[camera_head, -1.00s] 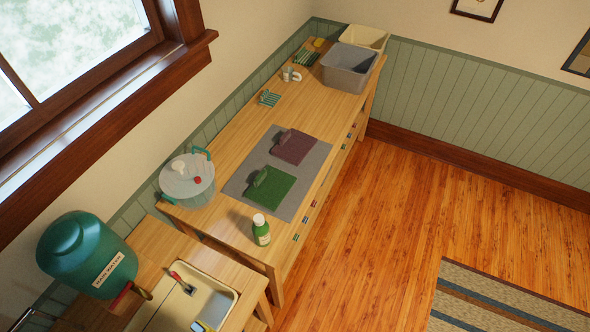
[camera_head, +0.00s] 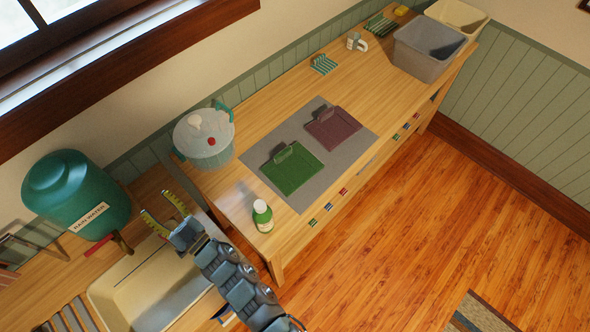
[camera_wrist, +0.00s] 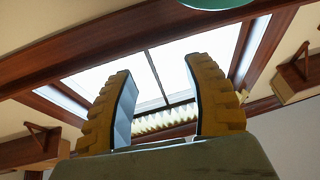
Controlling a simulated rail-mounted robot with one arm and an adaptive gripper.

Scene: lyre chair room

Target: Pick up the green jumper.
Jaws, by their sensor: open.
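The green jumper (camera_head: 293,168) lies folded flat on a grey mat (camera_head: 262,157) on the long wooden table. A narrow raised part stands along its upper left edge. A similar maroon jumper (camera_head: 333,128) lies beside it, up and to the right. My gripper (camera_head: 156,203) is open and empty over the sink area, left of the green jumper and well apart from it. In the wrist view its two yellow fingers (camera_wrist: 158,68) are spread, with the window and ceiling behind them. No jumper shows in the wrist view.
A green bottle (camera_head: 262,216) stands at the table's near corner. A lidded pot (camera_head: 204,138) stands to the left, and a teal rain water tank (camera_head: 75,195) beside the sink (camera_head: 115,298). A grey bin (camera_head: 428,50) is at the far end.

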